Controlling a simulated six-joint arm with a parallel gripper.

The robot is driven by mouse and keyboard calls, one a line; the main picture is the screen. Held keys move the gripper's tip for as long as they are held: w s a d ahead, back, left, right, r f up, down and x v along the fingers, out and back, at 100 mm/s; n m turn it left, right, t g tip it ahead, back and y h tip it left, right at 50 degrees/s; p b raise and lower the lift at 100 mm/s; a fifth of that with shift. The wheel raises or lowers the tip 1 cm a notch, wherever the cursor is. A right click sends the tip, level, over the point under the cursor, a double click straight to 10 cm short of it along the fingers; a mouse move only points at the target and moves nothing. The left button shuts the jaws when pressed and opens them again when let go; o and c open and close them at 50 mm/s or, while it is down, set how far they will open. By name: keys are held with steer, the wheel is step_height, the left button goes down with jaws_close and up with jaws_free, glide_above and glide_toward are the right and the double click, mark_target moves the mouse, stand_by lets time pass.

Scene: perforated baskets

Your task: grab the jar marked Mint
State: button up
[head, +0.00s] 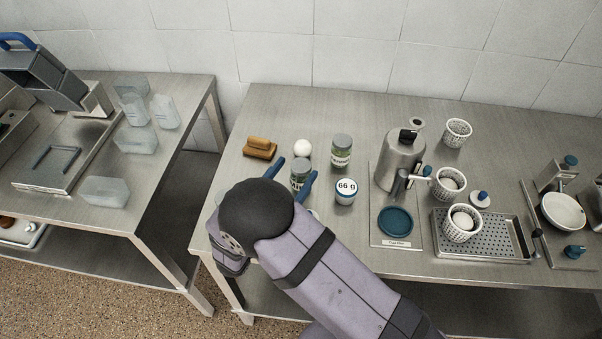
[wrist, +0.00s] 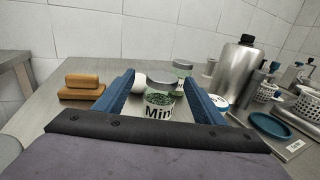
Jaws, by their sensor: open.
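The jar with a label reading "Min" (wrist: 159,105) stands upright on the steel table in the wrist view, with green contents and a grey lid. In the head view my gripper (head: 293,175) reaches over the table's left part, and my wrist hides some of the jar's base.
A second green-labelled jar (head: 341,150) stands behind to the right. A metal canister (head: 399,160) and perforated baskets (head: 449,185) stand farther right.

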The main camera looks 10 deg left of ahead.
steer(key=shift+d+p+x, duration=0.1)
steer(key=shift+p+x, duration=0.7)
steer(key=shift+x, duration=0.75)
steer(key=shift+d+p+x, duration=0.15)
steer(key=shift+p+x, duration=0.65)
steer(key=shift+x, duration=0.75)
steer(key=shift+w+d, duration=0.1)
steer(key=shift+w, duration=0.2)
steer(key=c, duration=1.3)
